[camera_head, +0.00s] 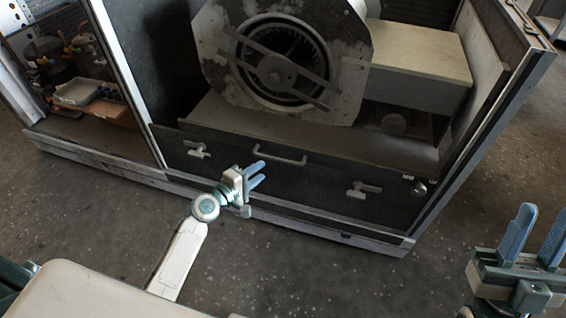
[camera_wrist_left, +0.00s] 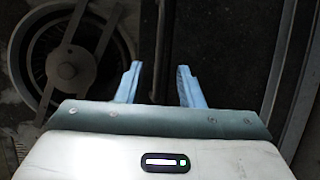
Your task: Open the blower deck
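The blower deck (camera_head: 240,150) is the dark front panel low in the housing, below the blower. It has a curved bar handle (camera_head: 280,158) at its upper middle, a latch (camera_head: 198,150) on the left and a latch (camera_head: 362,190) on the right. My left gripper (camera_head: 257,173) is in front of the panel, just left of and below the handle; contact cannot be told. Its blue fingers are apart and empty, as the left wrist view (camera_wrist_left: 158,88) also shows. My right gripper (camera_head: 538,238) is at the lower right, fingers apart, empty, away from the housing.
The round blower (camera_head: 275,65) sits above the panel, with a beige-topped box (camera_head: 425,52) to its right. A side compartment on the left holds a tray (camera_head: 77,92) and other parts. The concrete floor (camera_head: 330,280) in front is clear.

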